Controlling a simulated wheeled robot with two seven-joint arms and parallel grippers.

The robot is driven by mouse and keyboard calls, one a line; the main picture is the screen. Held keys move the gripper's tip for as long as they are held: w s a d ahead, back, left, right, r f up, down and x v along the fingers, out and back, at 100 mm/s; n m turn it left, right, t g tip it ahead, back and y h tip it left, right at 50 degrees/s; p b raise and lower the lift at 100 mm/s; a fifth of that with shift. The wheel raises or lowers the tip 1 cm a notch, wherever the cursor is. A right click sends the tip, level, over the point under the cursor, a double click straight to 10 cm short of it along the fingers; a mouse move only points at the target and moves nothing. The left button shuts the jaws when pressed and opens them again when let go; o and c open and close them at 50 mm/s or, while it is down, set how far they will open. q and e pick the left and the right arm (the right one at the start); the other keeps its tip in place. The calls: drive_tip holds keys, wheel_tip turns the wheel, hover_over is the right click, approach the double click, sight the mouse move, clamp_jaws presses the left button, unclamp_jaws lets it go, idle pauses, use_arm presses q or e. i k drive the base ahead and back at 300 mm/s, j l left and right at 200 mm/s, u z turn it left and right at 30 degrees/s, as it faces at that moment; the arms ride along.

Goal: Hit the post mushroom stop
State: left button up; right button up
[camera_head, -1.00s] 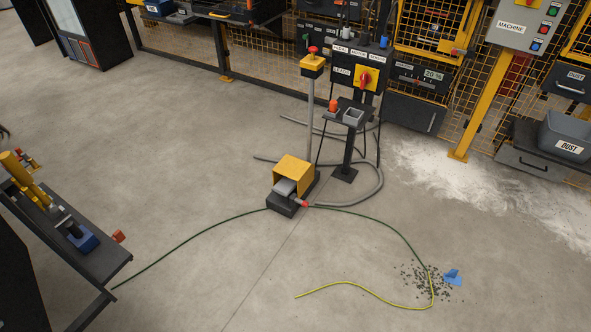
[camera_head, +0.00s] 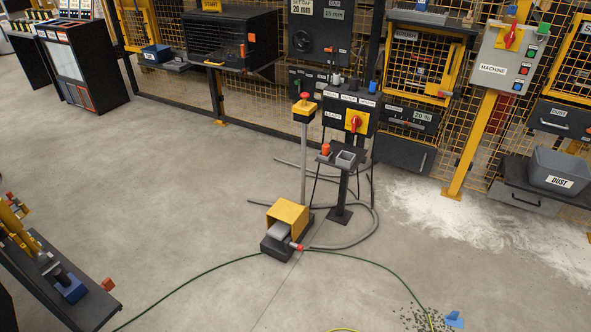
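The post mushroom stop is a red button (camera_head: 305,96) on a yellow box (camera_head: 304,108) at the top of a thin grey post (camera_head: 304,165). It stands upright near the middle of the view, left of a black control stand. Nothing touches the button. Neither of my grippers shows in the view.
A yellow-hooded foot pedal (camera_head: 287,216) sits on the floor before the post, with a grey hose and green cable (camera_head: 190,283). The control stand (camera_head: 349,115) has a red rotary switch (camera_head: 354,123). A dark bench (camera_head: 85,300) is at lower left. Open floor lies left of the post.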

sight(304, 95)
drive_tip(key=i+l+u, duration=0.15)
drive_tip(key=i+l, duration=0.55)
drive_tip(key=i+l+u, duration=0.2)
drive_tip(key=i+l, duration=0.55)
drive_tip(key=i+l+u, duration=0.15)
drive_tip(key=i+l, duration=0.7)
